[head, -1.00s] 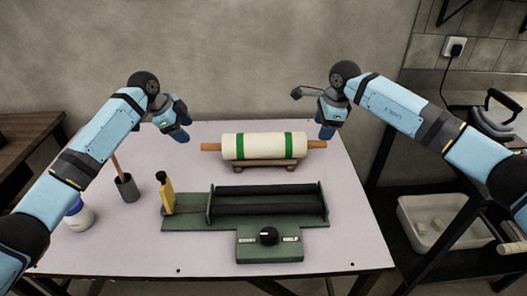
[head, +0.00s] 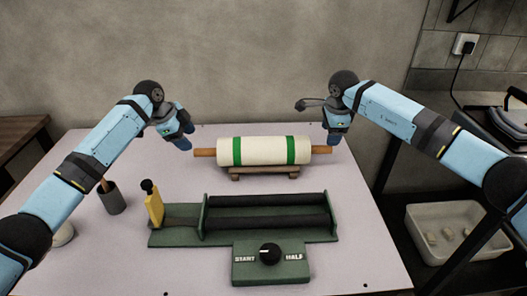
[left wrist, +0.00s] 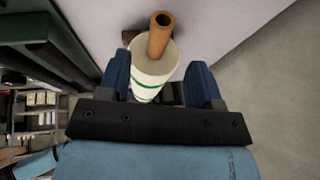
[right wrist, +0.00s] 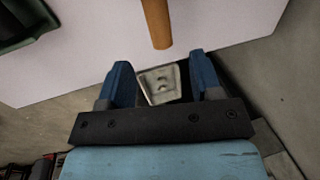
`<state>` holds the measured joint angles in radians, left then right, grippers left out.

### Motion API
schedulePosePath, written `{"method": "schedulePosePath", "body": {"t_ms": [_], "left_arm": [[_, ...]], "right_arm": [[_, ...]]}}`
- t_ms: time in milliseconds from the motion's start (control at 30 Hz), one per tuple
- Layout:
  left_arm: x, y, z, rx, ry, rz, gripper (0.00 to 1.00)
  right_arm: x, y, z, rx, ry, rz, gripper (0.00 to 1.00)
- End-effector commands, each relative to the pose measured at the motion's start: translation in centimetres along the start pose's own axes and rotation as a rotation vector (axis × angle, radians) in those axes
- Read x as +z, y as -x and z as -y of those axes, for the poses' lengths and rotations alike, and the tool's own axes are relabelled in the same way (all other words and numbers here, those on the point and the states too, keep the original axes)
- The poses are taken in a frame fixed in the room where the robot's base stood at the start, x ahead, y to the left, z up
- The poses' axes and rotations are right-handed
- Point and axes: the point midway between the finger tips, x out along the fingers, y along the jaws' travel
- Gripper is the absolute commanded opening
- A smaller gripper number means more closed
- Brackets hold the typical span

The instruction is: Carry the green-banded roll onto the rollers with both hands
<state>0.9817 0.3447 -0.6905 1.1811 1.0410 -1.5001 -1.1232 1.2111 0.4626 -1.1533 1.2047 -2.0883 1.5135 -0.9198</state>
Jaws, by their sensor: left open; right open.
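The cream roll with two green bands (head: 264,151) lies level on a small wooden cradle (head: 264,172) at the back of the table. A brown wooden handle sticks out at each end. The dark rollers (head: 265,210) sit in a green machine in front of it. My left gripper (head: 184,142) is open just beyond the left handle; in the left wrist view that handle (left wrist: 159,35) shows beyond the spread fingers. My right gripper (head: 334,140) is open by the right handle; in the right wrist view the handle (right wrist: 157,22) ends just ahead of the fingers. Neither touches the handle visibly.
The machine has a yellow lever (head: 154,207) at its left and a control box (head: 270,265) with a black knob in front. A dark cup (head: 112,198) stands at the table's left. A white bin (head: 452,232) is on a shelf at the right.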

Motion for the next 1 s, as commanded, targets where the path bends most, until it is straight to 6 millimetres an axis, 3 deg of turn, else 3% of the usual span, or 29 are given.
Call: {"method": "schedulePosePath", "body": {"t_ms": [200, 500, 967, 1000], "left_arm": [[-0.1, -4.6, -0.1, 0.003, 0.001, -0.001, 0.59], [0.0, -8.9, 0.0, 0.002, 0.001, 0.0, 0.59], [0.0, -9.8, 0.0, 0.0, 0.0, 0.0, 0.59], [0.0, -9.8, 0.0, 0.0, 0.0, 0.0, 0.5]], "right_arm": [[0.1, -4.5, -0.1, 0.003, -0.001, 0.0, 0.59], [0.1, -8.8, 0.0, 0.001, -0.001, 0.001, 0.59], [0.0, -9.8, 0.0, -0.001, 0.0, 0.001, 0.59], [0.1, -9.8, 0.0, -0.001, 0.0, 0.001, 0.5]]}}
